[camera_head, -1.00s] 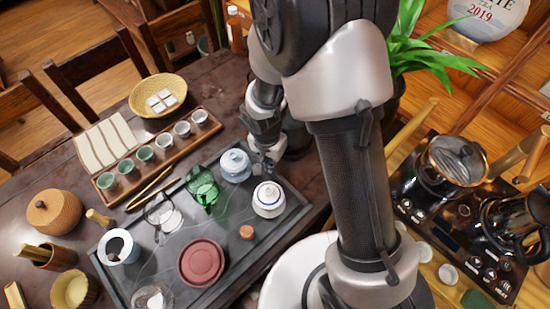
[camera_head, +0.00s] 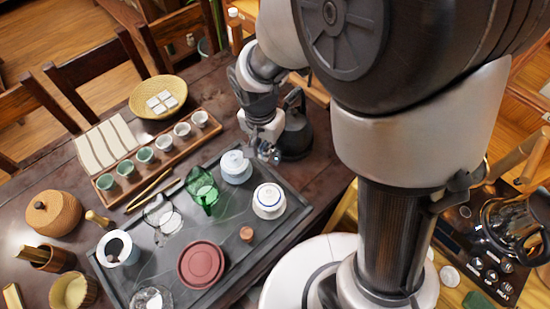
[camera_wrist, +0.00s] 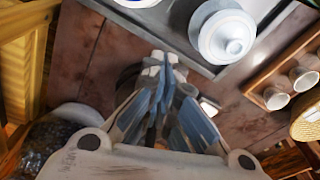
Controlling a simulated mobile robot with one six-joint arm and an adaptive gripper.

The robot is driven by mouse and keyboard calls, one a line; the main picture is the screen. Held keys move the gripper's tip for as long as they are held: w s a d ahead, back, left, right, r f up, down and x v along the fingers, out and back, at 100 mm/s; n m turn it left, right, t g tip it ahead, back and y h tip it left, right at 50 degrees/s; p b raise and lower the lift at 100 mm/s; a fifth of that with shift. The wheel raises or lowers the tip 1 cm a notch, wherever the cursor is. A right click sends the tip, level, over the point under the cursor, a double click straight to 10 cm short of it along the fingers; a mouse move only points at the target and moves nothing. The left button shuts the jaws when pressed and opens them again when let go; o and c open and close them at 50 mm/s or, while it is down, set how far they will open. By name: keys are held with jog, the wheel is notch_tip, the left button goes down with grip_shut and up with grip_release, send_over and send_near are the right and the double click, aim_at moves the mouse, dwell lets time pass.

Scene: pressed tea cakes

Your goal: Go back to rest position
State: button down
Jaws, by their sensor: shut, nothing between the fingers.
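My gripper (camera_head: 268,155) is shut and empty. It hangs above the back right edge of the dark tea tray (camera_head: 290,222), close to a pale blue lidded cup (camera_head: 236,166) on its left and a dark kettle (camera_head: 296,132) on its right. My arm covers much of the right side of the head view.
A wooden rack (camera_head: 180,148) of small cups and a wicker basket (camera_head: 172,88) stand behind. A glass pot (camera_head: 512,222) is at right.

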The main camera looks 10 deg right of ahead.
jog(key=shift+r, duration=0.8)
jog(key=s+d+r+n+t, duration=0.1)
jog(key=s+d+r+n, duration=0.2)
jog(key=s+d+r, duration=0.2)
jog(key=s+d+r+n+t, duration=0.2)
jog(key=s+d+r+n, duration=0.2)
jog(key=s+r, duration=0.7)
jog(key=shift+d+t+y, duration=0.3)
jog(key=shift+d+y, duration=0.05)
jog(key=shift+y, duration=0.05)
